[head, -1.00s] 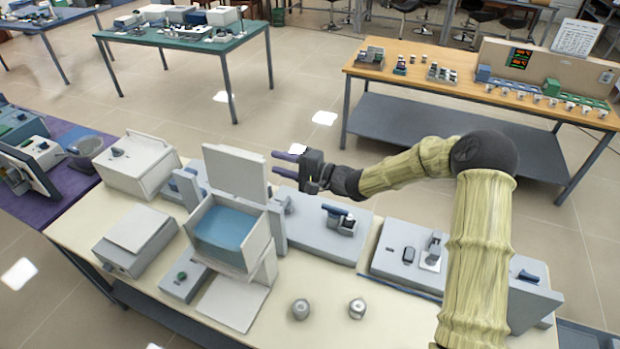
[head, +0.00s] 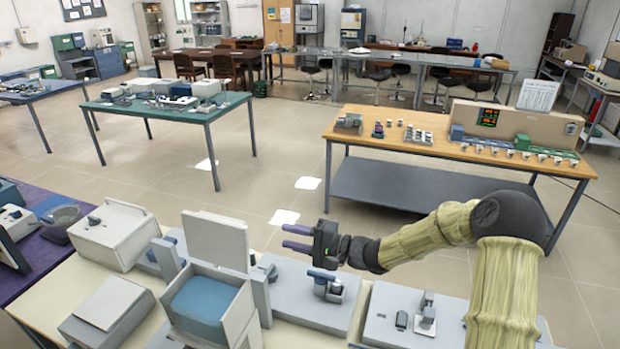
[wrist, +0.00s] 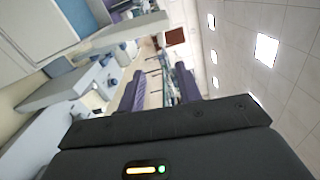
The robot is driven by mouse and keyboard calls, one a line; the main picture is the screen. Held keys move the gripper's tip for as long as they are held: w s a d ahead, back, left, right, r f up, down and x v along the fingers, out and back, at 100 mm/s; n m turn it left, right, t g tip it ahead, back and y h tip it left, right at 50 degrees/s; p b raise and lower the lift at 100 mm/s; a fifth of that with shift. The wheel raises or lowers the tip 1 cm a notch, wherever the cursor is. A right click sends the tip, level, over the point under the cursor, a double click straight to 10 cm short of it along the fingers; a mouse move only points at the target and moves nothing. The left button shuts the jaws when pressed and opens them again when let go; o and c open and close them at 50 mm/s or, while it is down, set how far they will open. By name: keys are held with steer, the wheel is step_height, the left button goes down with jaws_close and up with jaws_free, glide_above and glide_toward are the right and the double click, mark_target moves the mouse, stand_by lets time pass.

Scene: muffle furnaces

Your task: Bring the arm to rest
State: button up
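My gripper (head: 297,238) is held up in the air over the far side of the cream bench, just right of the open grey box with the blue inside. Its two purple fingers point left and stand apart with nothing between them. The fingers also show apart and empty in the wrist view (wrist: 159,90). My arm, in a pale yellow sleeve, reaches in from the lower right, bent at a dark elbow joint.
The open box (head: 208,300) with its raised lid stands close left of my gripper. Grey devices (head: 325,290) sit on the bench below it.

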steer(key=s+d+f+n+t+h+b, duration=0.25)
steer(key=d+f+h, duration=0.55)
steer(key=d+h, duration=0.55)
steer(key=s+d+g+h, duration=0.1)
steer(key=s+d, duration=0.2)
steer(key=s, duration=0.4)
steer(key=s+d+n+g+h+b, duration=0.1)
steer(key=s+d+g, duration=0.1)
steer(key=s, duration=0.4)
steer(key=s+d+f+g+h+b, duration=0.1)
steer(key=s+d+h, duration=0.1)
steer(key=s+d, duration=0.3)
steer(key=s, duration=0.2)
steer(key=shift+s+n, duration=0.35)
steer(key=shift+w+a+g, duration=0.1)
steer(key=shift+g, duration=0.15)
steer(key=shift+s, duration=0.2)
steer(key=shift+w+d, duration=0.1)
steer(key=shift+d, duration=0.1)
